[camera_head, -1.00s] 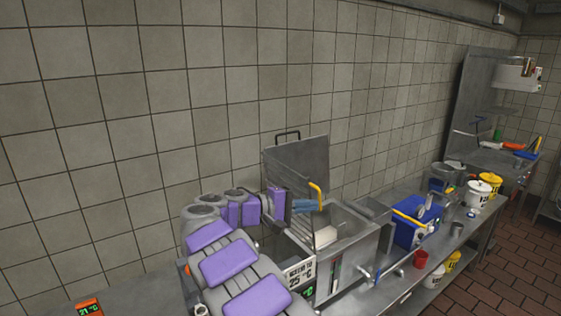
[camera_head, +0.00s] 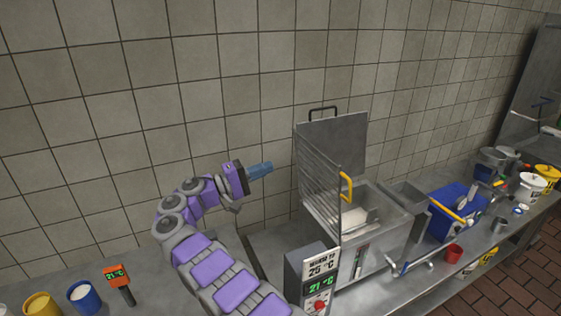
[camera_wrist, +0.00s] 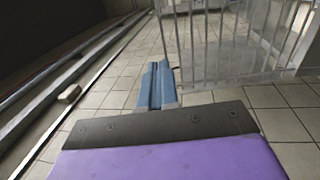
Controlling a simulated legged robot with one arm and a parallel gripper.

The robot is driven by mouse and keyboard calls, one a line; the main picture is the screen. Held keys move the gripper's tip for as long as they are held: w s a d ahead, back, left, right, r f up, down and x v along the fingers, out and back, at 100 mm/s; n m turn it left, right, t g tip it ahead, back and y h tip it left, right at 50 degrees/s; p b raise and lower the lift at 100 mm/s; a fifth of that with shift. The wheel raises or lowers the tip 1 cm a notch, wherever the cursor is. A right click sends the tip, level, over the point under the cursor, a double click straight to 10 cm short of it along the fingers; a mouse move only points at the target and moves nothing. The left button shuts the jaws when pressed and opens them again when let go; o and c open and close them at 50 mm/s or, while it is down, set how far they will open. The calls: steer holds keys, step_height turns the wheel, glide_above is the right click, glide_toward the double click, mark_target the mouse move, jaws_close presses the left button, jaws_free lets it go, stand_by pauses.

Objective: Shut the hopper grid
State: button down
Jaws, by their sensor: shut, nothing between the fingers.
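The hopper (camera_head: 370,236) is an open steel box with pale material inside. Its wire grid (camera_head: 318,165) stands raised on the left side of the opening, tilted up, with a yellow handle (camera_head: 346,187) on its edge. The grid also shows in the wrist view as pale bars (camera_wrist: 205,45) at upper right. My gripper (camera_head: 266,169), with blue fingers, is shut and empty. It is in the air left of the grid, apart from it in the head view. In the wrist view the fingers (camera_wrist: 159,84) point forward, just left of the bars.
A solid steel lid (camera_head: 345,140) stands raised behind the hopper. A temperature display box (camera_head: 312,275) stands in front at left. A blue container (camera_head: 452,212) and red cup (camera_head: 453,253) are to the right. Yellow (camera_head: 42,306) and blue (camera_head: 85,297) cups sit at lower left.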

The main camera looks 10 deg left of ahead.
steer(key=b, duration=0.2)
glide_toward(315, 149)
steer(key=x, duration=0.5)
steer(key=shift+s+d, duration=0.2)
steer(key=shift+d, duration=0.1)
steer(key=shift+w+d, duration=0.3)
steer(key=shift+w, duration=0.15)
steer(key=shift+w+a+r, duration=0.1)
steer(key=shift+w, duration=0.05)
